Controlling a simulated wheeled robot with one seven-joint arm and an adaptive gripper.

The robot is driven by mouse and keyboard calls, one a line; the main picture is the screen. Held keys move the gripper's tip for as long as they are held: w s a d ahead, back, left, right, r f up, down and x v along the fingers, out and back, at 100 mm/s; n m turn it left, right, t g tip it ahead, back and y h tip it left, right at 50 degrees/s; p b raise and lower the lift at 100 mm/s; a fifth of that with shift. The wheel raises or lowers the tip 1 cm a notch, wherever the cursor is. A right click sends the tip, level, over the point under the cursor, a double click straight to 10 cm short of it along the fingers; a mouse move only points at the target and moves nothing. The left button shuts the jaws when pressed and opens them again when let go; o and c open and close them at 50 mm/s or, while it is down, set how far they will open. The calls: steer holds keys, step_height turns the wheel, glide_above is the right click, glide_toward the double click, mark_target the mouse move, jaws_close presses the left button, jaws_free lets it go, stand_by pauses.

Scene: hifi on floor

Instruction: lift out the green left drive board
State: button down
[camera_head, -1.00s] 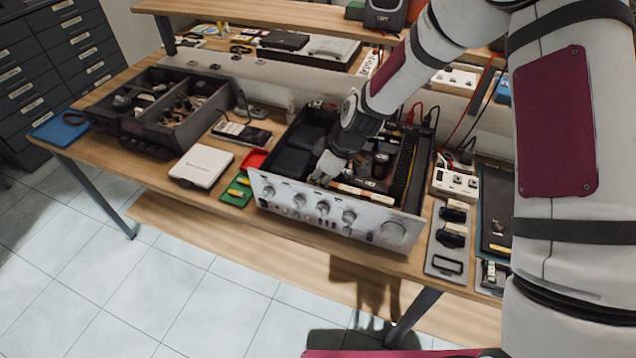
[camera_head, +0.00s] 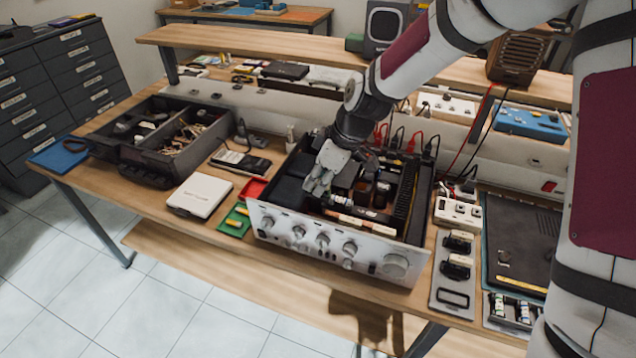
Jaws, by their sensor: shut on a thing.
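The opened hi-fi amplifier (camera_head: 335,247) stands on the workbench with its silver knobbed front panel toward me and its top off. My gripper (camera_head: 317,190) points down over the left-middle of its open case, fingers just above or inside the opening. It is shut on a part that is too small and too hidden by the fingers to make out. I cannot pick out the green left drive board for certain. Dark blocks fill the left of the case. A black ribbed heat sink (camera_head: 405,192) is at the right inside, and a pale strip (camera_head: 362,227) lies behind the front panel.
A dark parts bin (camera_head: 170,140) is farther left. A white power strip (camera_head: 458,213) and cables are close on the right. A shelf (camera_head: 290,48) runs behind.

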mark_target(318, 180)
stand_by(0.4)
steer(key=shift+r+p, duration=1.25)
steer(key=shift+r, duration=2.5)
